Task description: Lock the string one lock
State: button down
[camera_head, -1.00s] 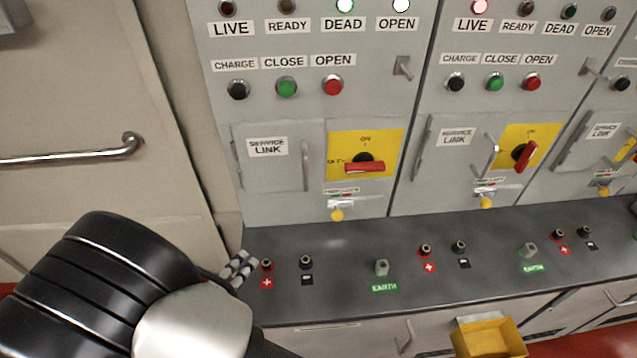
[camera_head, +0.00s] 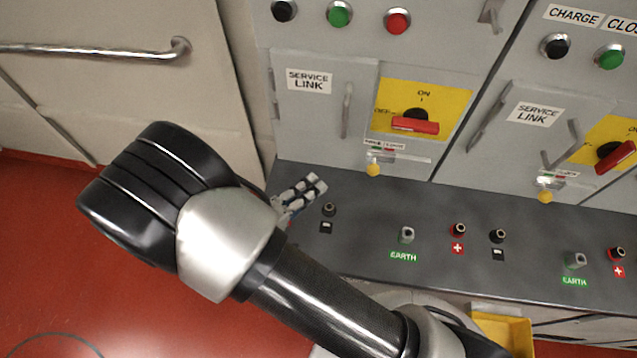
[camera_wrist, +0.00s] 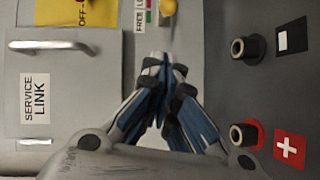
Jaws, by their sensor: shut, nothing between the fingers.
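The string one lock is a yellow knob (camera_head: 373,170) on a pale horizontal slide below the leftmost rotary switch. The knob sits at the slide's left end, under a small red and green label (camera_head: 384,146). In the wrist view the knob (camera_wrist: 168,7) is cut by the top edge, next to the label (camera_wrist: 143,15), which reads FREE and a cut-off second word. The red switch handle (camera_head: 415,126) lies level on its yellow plate. My gripper (camera_head: 317,184) is shut and empty, left of and below the knob, apart from it. Its fingertips show in the wrist view (camera_wrist: 164,68).
The service link door (camera_head: 320,105) with its handle is left of the switch. Terminals (camera_head: 329,209) and a grey earth post (camera_head: 407,235) stand up from the dark ledge. A second cabinet's yellow knob (camera_head: 545,196) is to the right. A yellow bin (camera_head: 503,332) is below.

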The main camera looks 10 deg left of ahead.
aim_at(370, 169)
jog(key=b+x, duration=0.2)
jog(key=x, duration=0.5)
jog(key=shift+w+d+f, duration=0.15)
jog(key=shift+w+d, duration=0.1)
jog(key=shift+w+d+f+b, duration=0.1)
jog(key=shift+w+d+b, duration=0.1)
jog(key=shift+d, duration=0.4)
jog(key=shift+w+d+f+b, duration=0.1)
jog(key=shift+d+b, duration=0.1)
jog(key=shift+d, duration=0.4)
jog(key=shift+w+d+f, duration=0.1)
jog(key=shift+d, duration=0.6)
jog(key=shift+d, duration=0.1)
jog(key=d+p, duration=0.1)
jog(key=d, duration=0.2)
jog(key=shift+d, duration=0.25)
jog(key=shift+a, duration=0.1)
